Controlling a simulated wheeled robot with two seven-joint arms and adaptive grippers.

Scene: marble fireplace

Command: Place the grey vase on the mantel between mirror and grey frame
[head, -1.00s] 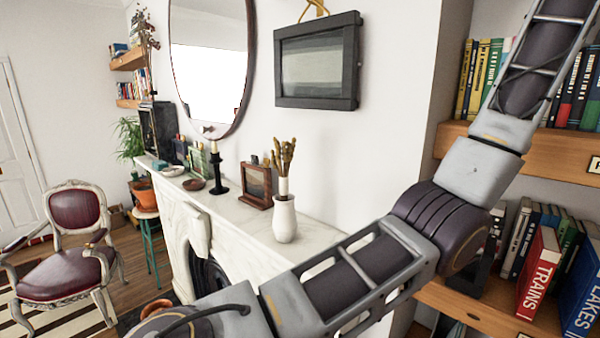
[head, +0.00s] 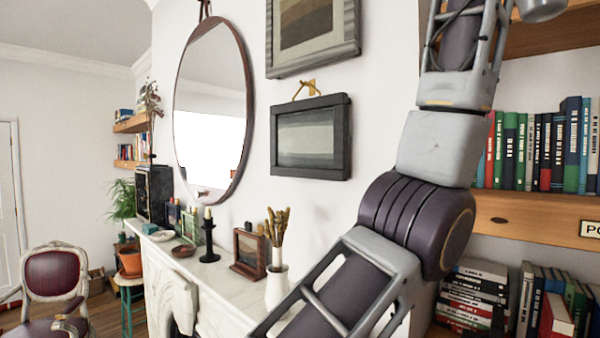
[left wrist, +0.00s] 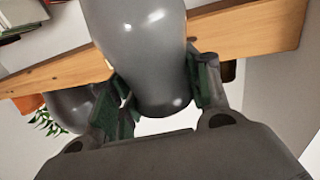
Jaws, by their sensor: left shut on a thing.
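The grey vase (left wrist: 150,50) is glossy and fills the upper middle of the left wrist view. My left gripper (left wrist: 160,100) is shut on it, with a green-padded finger on each side. In the head view the white marble mantel (head: 228,288) runs along the wall. The oval mirror (head: 212,115) hangs above it at left. To the mirror's right hang a grey-bordered frame (head: 353,38), cut off at the top, and a dark frame (head: 345,137) below it. My right gripper is in neither view.
The mantel holds a black candlestick (head: 209,240), a small wooden frame (head: 240,252) and a white vase with dried stems (head: 277,288). A bookshelf (head: 540,215) stands at right. A wooden shelf (left wrist: 255,45) lies behind the grey vase in the wrist view.

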